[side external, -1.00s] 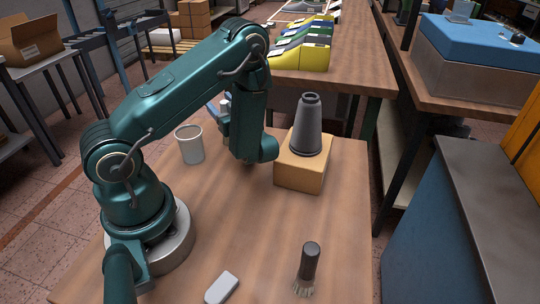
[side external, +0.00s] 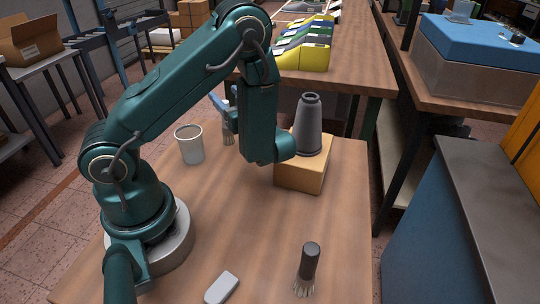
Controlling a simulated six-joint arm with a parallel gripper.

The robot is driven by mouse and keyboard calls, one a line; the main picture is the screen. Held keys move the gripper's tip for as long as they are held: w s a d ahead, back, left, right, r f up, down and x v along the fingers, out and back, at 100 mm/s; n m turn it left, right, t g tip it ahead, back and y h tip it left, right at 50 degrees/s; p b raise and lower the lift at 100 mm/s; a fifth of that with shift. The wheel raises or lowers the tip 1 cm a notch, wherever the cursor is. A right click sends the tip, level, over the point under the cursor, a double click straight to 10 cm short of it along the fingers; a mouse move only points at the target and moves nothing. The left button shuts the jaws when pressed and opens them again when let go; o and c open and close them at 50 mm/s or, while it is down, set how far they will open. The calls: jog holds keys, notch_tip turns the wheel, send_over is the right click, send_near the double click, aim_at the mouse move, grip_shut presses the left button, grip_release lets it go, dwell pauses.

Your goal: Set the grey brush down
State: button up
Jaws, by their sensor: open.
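A light grey brush (side external: 228,124) stands upright on the wooden table, bristles down, just right of a pale cup. My gripper (side external: 222,104) is at the top of this brush, partly hidden behind my arm. A blue jaw shows at the brush's upper left; the other jaw is hard to make out. The gripper is open, and I cannot tell whether a jaw still touches the handle. A second brush (side external: 308,263), with a dark grey handle and pale bristles down, stands at the front of the table, away from my gripper.
The pale cup (side external: 189,146) stands left of the light grey brush. A dark grey cone-like post (side external: 307,125) stands on a tan block (side external: 305,175) to the right, close to my arm. A pale grey bar (side external: 222,287) lies at the front. The middle of the table (side external: 235,220) is clear.

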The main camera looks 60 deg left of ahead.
jog(key=shift+r, duration=1.75)
